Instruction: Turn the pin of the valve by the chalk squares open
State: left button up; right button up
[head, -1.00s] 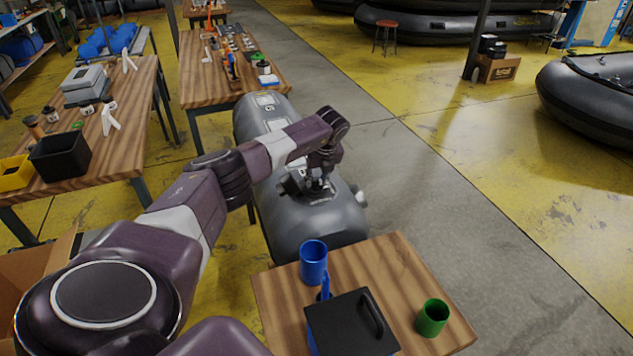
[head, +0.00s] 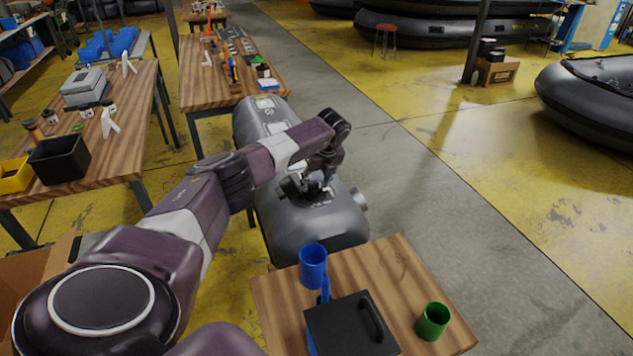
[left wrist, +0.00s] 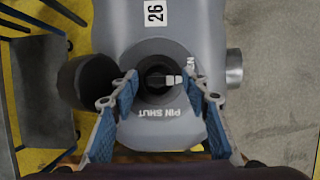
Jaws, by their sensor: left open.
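The grey inflated tube (head: 315,228) lies beyond the small table, and my left gripper (head: 322,190) is over its near end, pointing down. In the left wrist view the valve (left wrist: 156,100) is a round dark recess in a grey patch. A small pin (left wrist: 163,80) lies across its middle, light at its right end. "PIN SHUT" is printed below, and more lettering at the right is partly hidden by a finger. My left gripper (left wrist: 161,80) is open, its blue fingertips on either side of the pin. Contact cannot be told. I cannot make out chalk squares. My right gripper is not in view.
A dark round cap (left wrist: 88,82) is left of the valve and a metal fitting (left wrist: 234,69) is right of it. The small table (head: 395,262) holds a blue cup (head: 312,266), a black lidded box (head: 350,325) and a green cup (head: 432,321). Floor to the right is clear.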

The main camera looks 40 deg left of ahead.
pick_arm(q)
jog(key=v, duration=1.2)
dwell(0.3)
